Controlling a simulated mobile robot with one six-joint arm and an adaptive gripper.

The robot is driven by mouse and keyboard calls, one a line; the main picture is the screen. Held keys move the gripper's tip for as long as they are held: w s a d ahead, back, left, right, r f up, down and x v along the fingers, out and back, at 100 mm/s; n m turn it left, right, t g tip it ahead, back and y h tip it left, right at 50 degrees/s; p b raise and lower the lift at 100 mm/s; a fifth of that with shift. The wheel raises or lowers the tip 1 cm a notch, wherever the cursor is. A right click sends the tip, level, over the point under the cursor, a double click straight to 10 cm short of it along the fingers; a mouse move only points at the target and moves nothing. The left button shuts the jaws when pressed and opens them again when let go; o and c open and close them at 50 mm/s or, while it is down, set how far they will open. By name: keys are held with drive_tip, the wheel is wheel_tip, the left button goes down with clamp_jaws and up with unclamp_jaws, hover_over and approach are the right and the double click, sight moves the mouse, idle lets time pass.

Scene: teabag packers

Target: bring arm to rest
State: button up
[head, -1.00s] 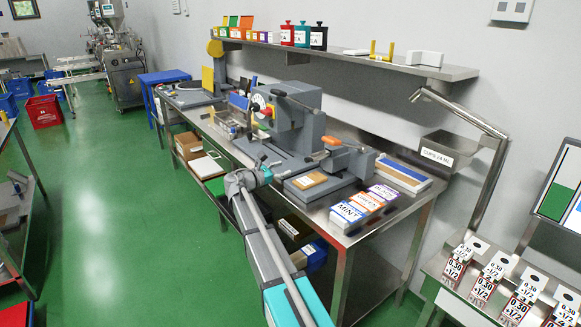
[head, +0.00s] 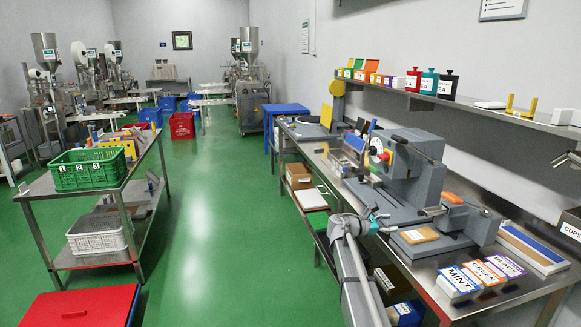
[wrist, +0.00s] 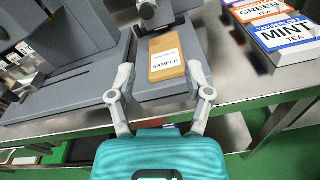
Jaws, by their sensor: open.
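My gripper (wrist: 163,80) is open in the wrist view, its two grey fingers spread with nothing between the tips. Beyond the fingertips lies a brown packet marked SAMPLE (wrist: 166,62) on a grey plate of the bench machine. In the head view my gripper (head: 382,222) is small, at the front edge of the steel bench (head: 500,295), and my arm comes up from the bottom of the picture. The brown packet also shows in the head view (head: 419,235), just right of my gripper. I cannot tell the exact gap between fingers and plate.
The grey machine (head: 412,165) stands behind my gripper. Tea boxes, including MINT (head: 457,282), stand to its right. A steel cart (head: 130,190) with a green crate (head: 88,168) is at the left. The green floor (head: 210,230) between cart and bench is clear.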

drive_tip(key=s+a+f+m+g+y+p, duration=0.1)
drive_tip(key=s+a+f+m+y+p, duration=0.1)
drive_tip(key=s+a+f+m+y, duration=0.45)
drive_tip(key=s+a+f+m+g+y+p, duration=0.1)
drive_tip(key=s+f+m+y+p, duration=0.15)
drive_tip(key=s, duration=0.75)
drive_tip(key=s+a+m+g+y+p, duration=0.1)
drive_tip(key=s+a+m+y+p, duration=0.2)
drive_tip(key=s+a+m+y, duration=0.5)
drive_tip(key=s+a, duration=0.5)
drive_tip(key=s, duration=0.1)
drive_tip(key=shift+f, duration=0.25)
drive_tip(key=shift+s, duration=0.1)
